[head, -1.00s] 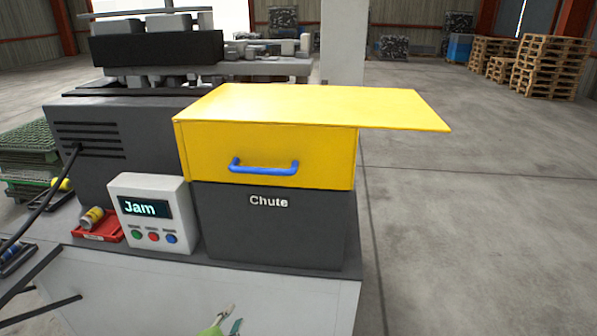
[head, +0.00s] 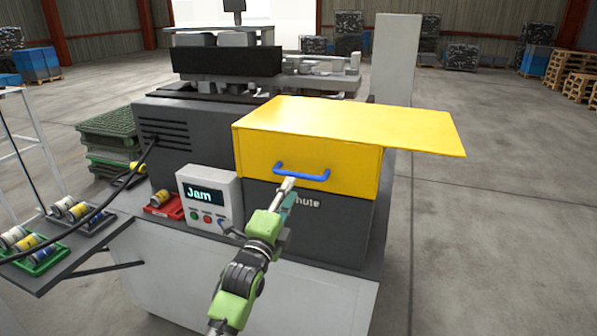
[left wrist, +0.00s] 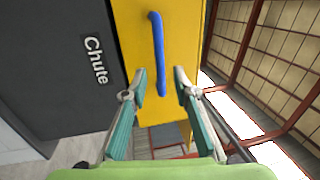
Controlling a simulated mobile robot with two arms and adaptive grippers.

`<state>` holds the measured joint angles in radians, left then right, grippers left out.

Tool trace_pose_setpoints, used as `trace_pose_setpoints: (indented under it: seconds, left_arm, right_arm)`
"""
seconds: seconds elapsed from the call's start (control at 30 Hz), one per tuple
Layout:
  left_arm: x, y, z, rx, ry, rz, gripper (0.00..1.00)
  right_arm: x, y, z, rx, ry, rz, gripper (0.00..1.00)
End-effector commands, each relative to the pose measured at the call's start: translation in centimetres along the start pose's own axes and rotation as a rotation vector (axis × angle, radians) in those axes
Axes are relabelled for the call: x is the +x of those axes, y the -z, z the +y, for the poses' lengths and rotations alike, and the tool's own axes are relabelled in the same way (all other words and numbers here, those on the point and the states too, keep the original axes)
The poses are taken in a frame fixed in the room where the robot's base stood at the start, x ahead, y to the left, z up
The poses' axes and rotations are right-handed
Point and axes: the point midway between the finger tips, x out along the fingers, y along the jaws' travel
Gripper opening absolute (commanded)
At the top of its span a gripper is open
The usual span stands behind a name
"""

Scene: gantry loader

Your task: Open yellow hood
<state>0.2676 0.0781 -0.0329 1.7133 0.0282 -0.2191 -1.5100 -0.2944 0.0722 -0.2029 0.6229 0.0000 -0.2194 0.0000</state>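The yellow hood (head: 310,150) sits closed on the dark chute box (head: 345,225), with a flat yellow top that juts out to the right. A blue bar handle (head: 302,172) is on its front face. My left gripper (head: 288,187) is just below and in front of the handle's left part, hiding some of the "Chute" label. In the left wrist view the gripper (left wrist: 159,82) is open, with its fingers apart and the blue handle (left wrist: 158,50) lined up ahead between them. I cannot tell whether they touch the handle. My right gripper is not in view.
A white control box (head: 210,195) showing "Jam" stands left of the chute. A red tray (head: 166,208) with a can is beside it. A side shelf with a green tray (head: 38,262) of cans is at the left. The floor (head: 480,240) at the right is clear.

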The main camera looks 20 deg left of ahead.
Motion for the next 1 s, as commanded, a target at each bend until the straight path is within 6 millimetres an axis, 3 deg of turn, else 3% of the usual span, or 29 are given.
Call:
trace_pose_setpoints:
  seconds: [0.2, 0.4, 0.9, 1.0]
  left_arm:
    - [3.9, 0.0, -0.3, 0.0, 0.0, 0.0, 0.27]
    - [6.2, 0.0, 0.0, 0.0, -0.002, 0.001, 0.27]
    - [7.4, 0.0, 0.1, 0.0, -0.001, 0.0, 0.27]
    - [7.4, 0.0, 0.1, 0.0, -0.001, 0.0, 0.03]
  right_arm:
    - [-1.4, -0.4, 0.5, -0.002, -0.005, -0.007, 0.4]
    - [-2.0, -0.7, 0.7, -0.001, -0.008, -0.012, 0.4]
    - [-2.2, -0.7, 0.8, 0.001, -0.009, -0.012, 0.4]
    - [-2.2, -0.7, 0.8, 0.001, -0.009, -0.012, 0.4]
